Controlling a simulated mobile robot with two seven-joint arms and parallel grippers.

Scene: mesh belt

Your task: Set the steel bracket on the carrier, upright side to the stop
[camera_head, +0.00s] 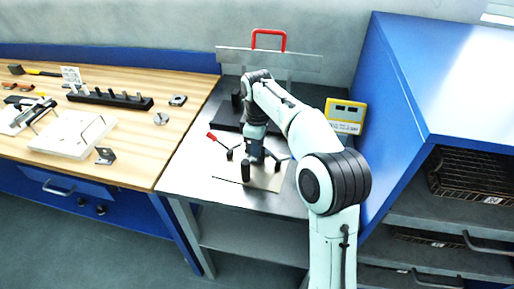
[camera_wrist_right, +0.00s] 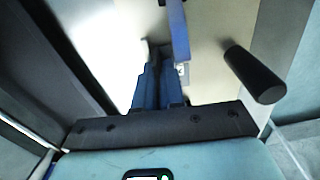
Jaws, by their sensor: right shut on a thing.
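My right gripper (camera_head: 254,155) points down at the steel-topped table, among small dark parts and a red-tipped lever (camera_head: 212,136). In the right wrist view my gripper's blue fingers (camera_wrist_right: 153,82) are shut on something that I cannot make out. A pale tan plate (camera_head: 267,181) lies below and beside the gripper; I cannot tell if it is the carrier. A dark angled piece (camera_head: 105,156), perhaps a bracket, lies on the wooden bench, away from the gripper. No stop can be made out. My left gripper is not in view.
A black cylinder (camera_wrist_right: 255,75) stands close to the fingers in the wrist view. A yellow device (camera_head: 345,115) stands at the back right of the table. The wooden bench (camera_head: 138,172) holds a white plate (camera_head: 72,134) and a black rack (camera_head: 110,98). A blue cabinet (camera_head: 395,95) borders the right.

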